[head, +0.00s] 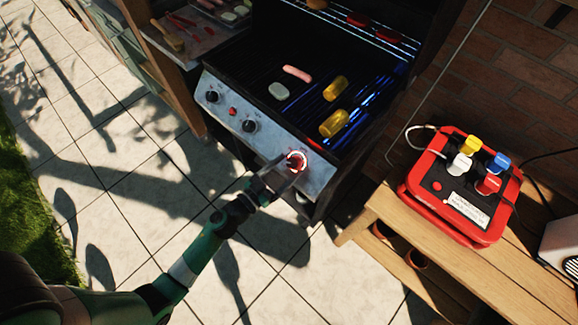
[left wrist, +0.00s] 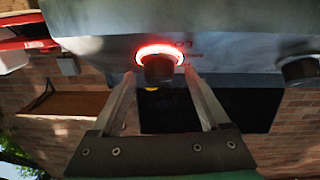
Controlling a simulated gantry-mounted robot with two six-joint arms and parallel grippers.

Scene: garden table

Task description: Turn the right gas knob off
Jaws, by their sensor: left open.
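The right gas knob (head: 295,161) is on the right end of the grill's front panel (head: 262,143). A red glowing ring surrounds it. In the left wrist view the dark knob (left wrist: 159,70) shows in front of the lit ring. My left gripper (head: 284,171) is open at the knob, with one finger on each side of it. Whether the fingers touch the knob cannot be told. Blue flames (head: 368,103) show under the right side of the grate. My right gripper is not in view.
Two other dark knobs, a left one (head: 212,96) and a middle one (head: 249,126), and a red button (head: 232,111) sit on the panel. Corn (head: 335,88) and a sausage (head: 297,74) lie on the grate. A red box (head: 429,190) stands on the wooden bench (head: 480,268) at right.

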